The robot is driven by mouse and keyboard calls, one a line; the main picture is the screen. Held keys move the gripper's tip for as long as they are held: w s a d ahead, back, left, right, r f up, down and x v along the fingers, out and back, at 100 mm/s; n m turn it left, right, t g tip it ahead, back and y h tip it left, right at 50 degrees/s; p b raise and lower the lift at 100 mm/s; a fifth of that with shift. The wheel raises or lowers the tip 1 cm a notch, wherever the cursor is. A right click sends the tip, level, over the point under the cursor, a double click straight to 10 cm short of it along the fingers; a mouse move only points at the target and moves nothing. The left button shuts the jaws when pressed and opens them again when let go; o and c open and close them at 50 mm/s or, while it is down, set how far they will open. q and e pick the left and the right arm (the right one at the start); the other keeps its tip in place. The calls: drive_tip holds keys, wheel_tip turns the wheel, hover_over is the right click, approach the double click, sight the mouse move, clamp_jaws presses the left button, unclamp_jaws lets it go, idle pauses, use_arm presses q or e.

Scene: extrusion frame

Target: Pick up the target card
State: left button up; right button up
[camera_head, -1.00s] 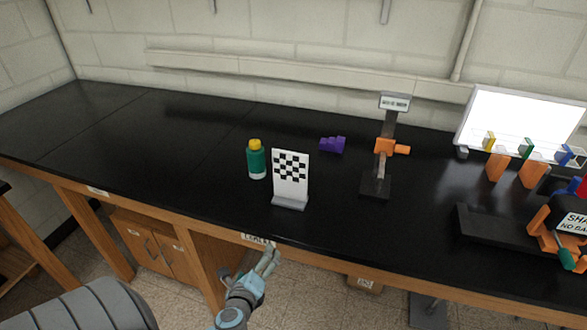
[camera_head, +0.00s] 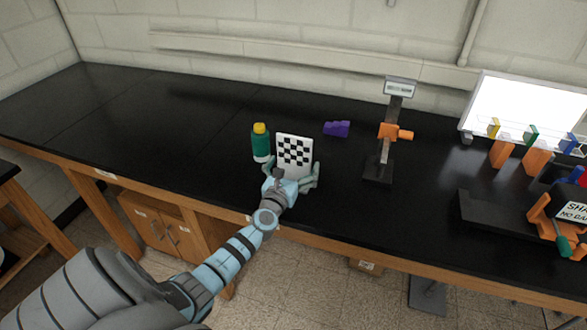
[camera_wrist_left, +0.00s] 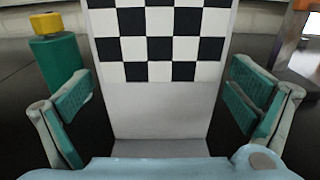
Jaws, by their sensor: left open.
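The target card (camera_head: 294,154) is white with a black checker pattern and stands upright near the front edge of the black bench. In the left wrist view the card (camera_wrist_left: 160,105) fills the middle. My left gripper (camera_head: 293,176) is open, with its fingers on either side of the card's lower part. In the wrist view the left gripper (camera_wrist_left: 162,98) shows a gap between each green finger pad and the card's edges. The card's base is mostly hidden behind the gripper. My right gripper is not in view.
A green bottle with a yellow cap (camera_head: 261,142) stands close to the left of the card. A purple block (camera_head: 337,128) lies behind to the right. A dark stand with an orange clamp (camera_head: 384,140) is further right. The bench's left part (camera_head: 120,125) is clear.

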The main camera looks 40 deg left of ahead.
use_arm(q)
drive_tip(key=shift+w+f, duration=0.1)
drive_tip(key=shift+w, duration=0.05)
drive_tip(key=c, duration=1.2)
drive_tip(key=shift+c, duration=0.2)
